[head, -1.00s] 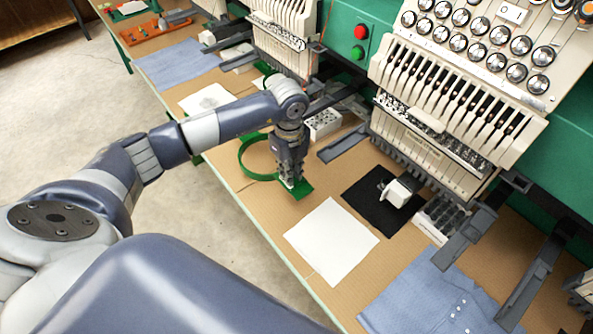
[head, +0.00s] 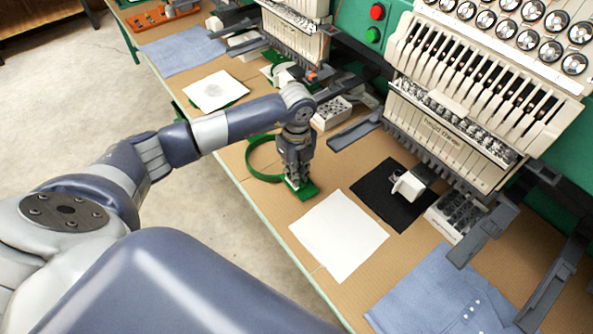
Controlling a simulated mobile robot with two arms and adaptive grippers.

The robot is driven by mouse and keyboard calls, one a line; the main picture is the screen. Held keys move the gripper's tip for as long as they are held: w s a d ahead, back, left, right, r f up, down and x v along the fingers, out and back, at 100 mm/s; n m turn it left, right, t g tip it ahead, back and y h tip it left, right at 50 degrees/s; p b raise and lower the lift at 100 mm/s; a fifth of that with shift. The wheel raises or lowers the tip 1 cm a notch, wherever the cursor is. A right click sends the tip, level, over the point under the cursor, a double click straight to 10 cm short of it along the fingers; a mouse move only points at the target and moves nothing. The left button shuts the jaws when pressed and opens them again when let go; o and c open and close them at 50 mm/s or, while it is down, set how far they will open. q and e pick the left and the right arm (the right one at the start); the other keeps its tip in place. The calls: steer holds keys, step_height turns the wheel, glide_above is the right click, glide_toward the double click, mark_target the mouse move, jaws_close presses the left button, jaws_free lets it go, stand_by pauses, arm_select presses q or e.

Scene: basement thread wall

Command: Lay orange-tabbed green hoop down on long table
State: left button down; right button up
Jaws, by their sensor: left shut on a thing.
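The green hoop (head: 252,170) is a round ring with a flat green end piece. It is low over the tan top of the long table (head: 235,163), near its front edge, and looks roughly level. I cannot tell whether it touches the table. My left gripper (head: 296,184) points down and is shut on the hoop's right side, at the end piece. The fingers hide part of the hoop, and I cannot make out an orange tab on it. My right gripper is not in view.
A white cloth (head: 338,236) lies just right of the held hoop, with a black cloth (head: 393,195) behind it. A blue garment (head: 440,295) lies at front right. Another white cloth (head: 215,90) lies farther left. Embroidery machine heads (head: 460,120) and their arms overhang the back.

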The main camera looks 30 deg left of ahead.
arm_select(q)
steer(key=shift+f, duration=0.15)
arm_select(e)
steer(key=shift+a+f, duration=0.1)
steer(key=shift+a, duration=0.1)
arm_select(q)
steer(key=c, duration=1.6)
jaws_free()
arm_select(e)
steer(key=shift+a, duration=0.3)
